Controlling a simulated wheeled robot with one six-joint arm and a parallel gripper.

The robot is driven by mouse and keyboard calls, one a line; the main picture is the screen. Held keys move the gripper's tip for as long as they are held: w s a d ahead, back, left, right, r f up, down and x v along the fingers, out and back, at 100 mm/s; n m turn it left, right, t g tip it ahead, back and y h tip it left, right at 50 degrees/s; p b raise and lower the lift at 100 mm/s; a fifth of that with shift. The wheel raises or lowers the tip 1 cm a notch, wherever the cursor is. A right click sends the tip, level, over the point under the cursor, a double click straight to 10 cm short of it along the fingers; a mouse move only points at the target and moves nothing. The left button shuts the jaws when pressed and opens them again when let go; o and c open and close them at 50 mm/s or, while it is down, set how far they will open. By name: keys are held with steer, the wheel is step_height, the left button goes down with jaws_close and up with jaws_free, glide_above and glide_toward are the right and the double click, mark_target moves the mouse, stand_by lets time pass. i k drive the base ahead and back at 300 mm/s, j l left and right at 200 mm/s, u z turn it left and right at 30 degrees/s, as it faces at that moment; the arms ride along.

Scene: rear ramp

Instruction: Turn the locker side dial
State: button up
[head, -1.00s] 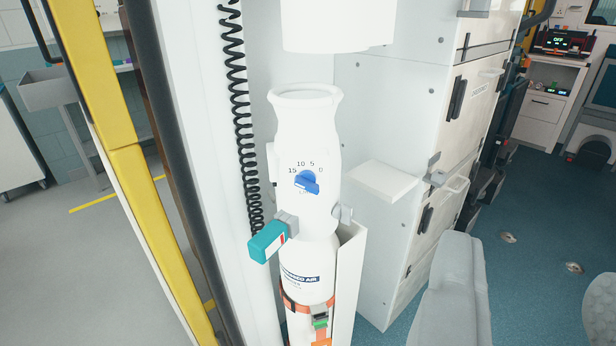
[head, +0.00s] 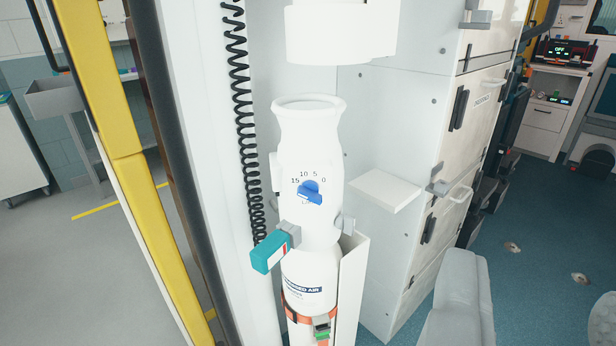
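A small blue dial (head: 310,194) sits on the front of a white bottle-shaped cylinder (head: 310,145), with the marks 15, 10, 5 and 0 in an arc above it. The dial's raised bar slants down to the right; which mark it is set to I cannot tell. A teal block-shaped handle (head: 270,252) on a grey stem juts out to the lower left of the dial. My gripper is not in this view, and nothing touches the dial.
A white fixture (head: 340,32) hangs above the cylinder. A black coiled cord (head: 242,130) runs down its left side. White lockers (head: 405,110) and a small ledge (head: 385,190) stand to the right. A yellow-edged door frame (head: 125,175) is at left, a grey seat (head: 458,295) at lower right.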

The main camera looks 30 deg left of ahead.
mark_target(309, 191)
steer(key=k+l, duration=0.1)
steer(key=l, duration=0.25)
steer(key=k+l, duration=0.15)
steer(key=l, duration=0.2)
steer(key=k+l, duration=0.1)
steer(key=l, duration=0.3)
steer(key=k+l, duration=0.15)
steer(key=l, duration=0.2)
